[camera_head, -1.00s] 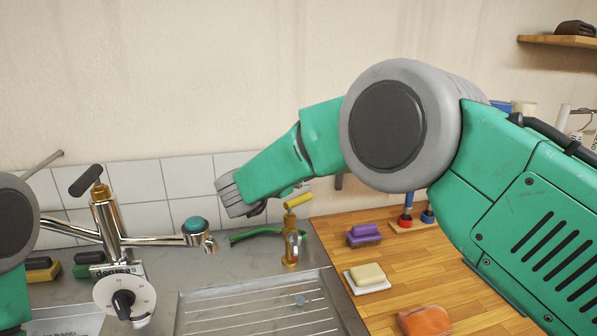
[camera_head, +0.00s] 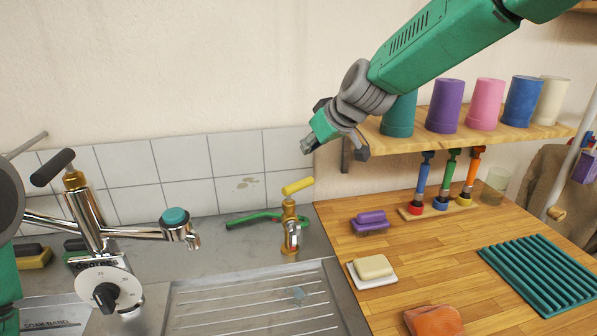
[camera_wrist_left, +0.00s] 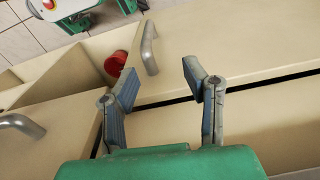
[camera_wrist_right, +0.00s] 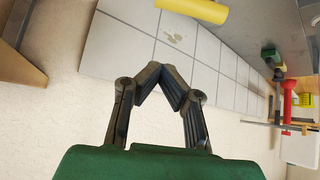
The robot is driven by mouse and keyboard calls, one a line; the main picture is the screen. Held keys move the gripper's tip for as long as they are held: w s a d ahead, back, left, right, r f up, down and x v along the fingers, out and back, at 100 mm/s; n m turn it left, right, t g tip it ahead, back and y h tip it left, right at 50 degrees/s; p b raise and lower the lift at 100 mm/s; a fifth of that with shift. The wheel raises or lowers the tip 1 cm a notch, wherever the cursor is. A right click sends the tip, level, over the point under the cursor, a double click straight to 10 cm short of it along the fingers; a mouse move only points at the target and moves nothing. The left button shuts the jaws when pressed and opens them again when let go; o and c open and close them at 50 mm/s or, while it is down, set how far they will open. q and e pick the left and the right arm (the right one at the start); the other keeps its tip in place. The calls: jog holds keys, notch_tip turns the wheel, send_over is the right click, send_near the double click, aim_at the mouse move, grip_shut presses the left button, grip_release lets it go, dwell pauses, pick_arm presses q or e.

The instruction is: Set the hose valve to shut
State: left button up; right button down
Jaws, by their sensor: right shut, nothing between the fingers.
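The lever also shows at the top of the right wrist view (camera_wrist_right: 195,9). My right gripper (camera_head: 308,147) is shut and empty, above the lever in the head view and apart from it. My left gripper (camera_wrist_left: 157,80) is open and empty, seen only in its wrist view, over beige cabinet fronts.
A chrome mixer faucet (camera_head: 130,232) and a white dial (camera_head: 108,289) stand left. A wooden shelf (camera_head: 470,136) with several cups is right of my right gripper. A purple brush (camera_head: 370,222), soap (camera_head: 374,267) and teal rack (camera_head: 540,277) lie on the wooden counter.

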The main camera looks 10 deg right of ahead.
aim_at(298, 190)
jog(key=s+a+p+x, duration=0.1)
jog(key=p+x, duration=0.1)
jog(key=x, duration=0.8)
jog(key=s+d, duration=0.1)
jog(key=s+d+f, duration=0.1)
jog(key=s, duration=0.1)
jog(key=shift+d, duration=0.2)
jog(key=shift+a+r, duration=0.1)
